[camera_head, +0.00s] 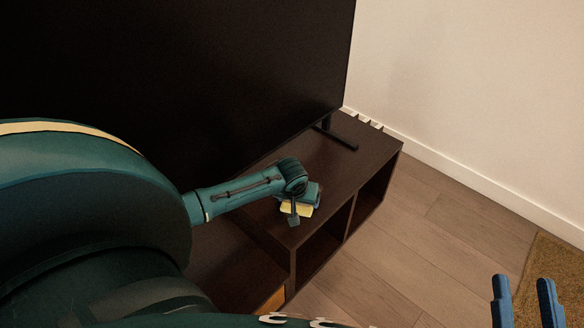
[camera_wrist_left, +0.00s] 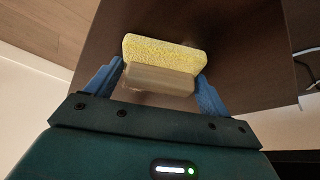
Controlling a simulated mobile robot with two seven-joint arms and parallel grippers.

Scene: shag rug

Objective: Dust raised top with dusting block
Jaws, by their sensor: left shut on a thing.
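The dusting block is a yellow sponge-like pad with a greyish-tan back. In the left wrist view the block (camera_wrist_left: 165,55) sits between the two blue fingers of my left gripper (camera_wrist_left: 160,80), which is shut on it. In the head view the left gripper (camera_head: 300,208) is over the raised top (camera_head: 345,172), a dark brown cabinet surface, with the yellow block (camera_head: 297,210) under it near the front edge. Whether the block touches the surface I cannot tell. My right gripper (camera_head: 524,295) is at the lower right, empty, its blue fingers apart.
A large black screen (camera_head: 180,70) stands on the cabinet behind my left arm, its foot (camera_head: 335,135) resting on the top. Open shelves (camera_head: 322,250) face the wooden floor (camera_head: 420,240). A lower section (camera_head: 230,260) lies left of the raised top. A brown rug (camera_head: 555,275) lies at right.

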